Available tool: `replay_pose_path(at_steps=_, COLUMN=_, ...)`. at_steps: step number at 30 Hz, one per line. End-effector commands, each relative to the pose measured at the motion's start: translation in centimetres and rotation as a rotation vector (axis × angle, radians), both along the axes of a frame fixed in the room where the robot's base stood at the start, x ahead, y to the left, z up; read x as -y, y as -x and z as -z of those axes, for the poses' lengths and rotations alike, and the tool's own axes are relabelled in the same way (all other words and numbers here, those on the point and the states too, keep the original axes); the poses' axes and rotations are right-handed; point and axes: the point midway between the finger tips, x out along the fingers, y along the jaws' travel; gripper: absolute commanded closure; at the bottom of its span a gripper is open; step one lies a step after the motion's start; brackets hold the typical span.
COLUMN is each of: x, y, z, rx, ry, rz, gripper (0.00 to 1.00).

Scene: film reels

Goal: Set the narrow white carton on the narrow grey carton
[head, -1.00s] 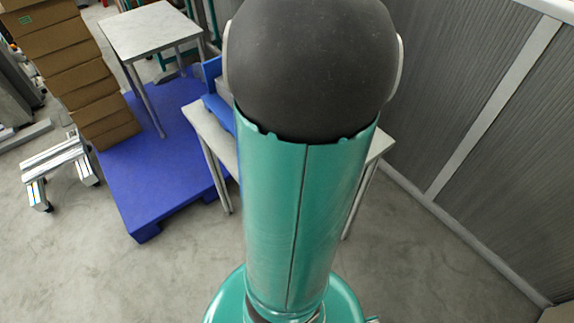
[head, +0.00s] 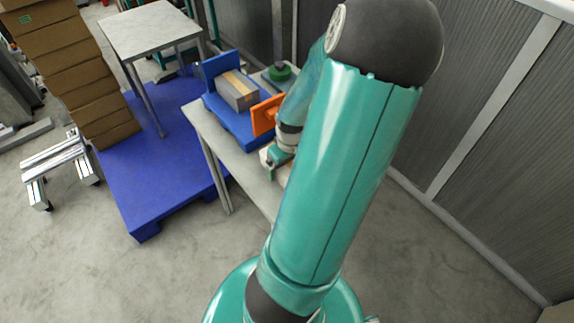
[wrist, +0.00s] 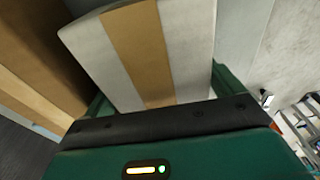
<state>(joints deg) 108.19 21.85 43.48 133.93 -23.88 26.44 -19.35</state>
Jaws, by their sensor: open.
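The narrow white carton (wrist: 189,40), with a tan tape stripe, fills the middle of the wrist view. My gripper (wrist: 155,88) is open, with one green finger on each side of the carton; I cannot tell whether they touch it. A grey carton with a tan stripe (head: 236,92), seemingly the narrow grey one, lies on a blue stand (head: 247,133) on the table.
A brown carton surface (wrist: 45,50) is close left in the wrist view. A blue pallet (head: 150,190) and stacked brown boxes (head: 80,75) stand left.

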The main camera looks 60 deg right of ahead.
Motion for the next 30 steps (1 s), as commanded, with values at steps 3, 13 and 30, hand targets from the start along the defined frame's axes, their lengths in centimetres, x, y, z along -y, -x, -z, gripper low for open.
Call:
replay_pose_path(at_steps=3, x=0.0, y=0.0, z=0.0, rx=0.000, ry=0.001, rz=0.000, gripper=0.07)
replay_pose_path(at_steps=13, x=0.0, y=0.0, z=0.0, rx=0.000, ry=0.001, rz=0.000, gripper=0.52)
replay_pose_path(at_steps=30, x=0.2, y=0.0, z=-2.6, rx=-0.001, ry=0.006, rz=0.002, gripper=0.57)
